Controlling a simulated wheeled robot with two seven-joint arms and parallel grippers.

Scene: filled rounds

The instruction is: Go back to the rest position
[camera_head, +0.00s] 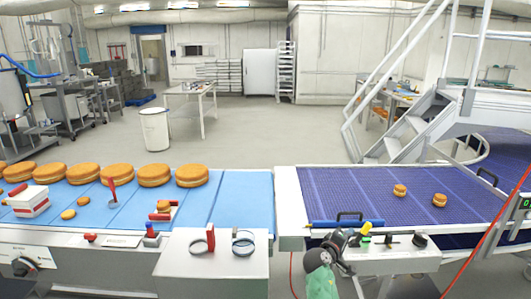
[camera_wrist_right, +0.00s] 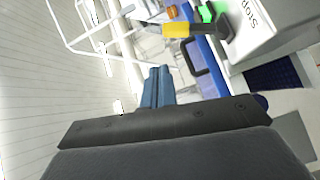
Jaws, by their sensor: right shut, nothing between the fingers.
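My right gripper (camera_head: 337,243) shows at the bottom centre of the head view, in front of the near edge of the purple conveyor. In the right wrist view its blue fingers (camera_wrist_right: 157,88) are together with nothing between them. My left gripper is in neither view. Nothing in view is held.
Filled rounds (camera_head: 155,175) line the blue belt (camera_head: 244,195) at left; two rounds (camera_head: 439,200) lie on the purple belt (camera_head: 345,190). A black handle (camera_head: 349,216) and a yellow-topped control (camera_head: 366,227) are close to my right gripper. A white staircase (camera_head: 400,125) stands behind.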

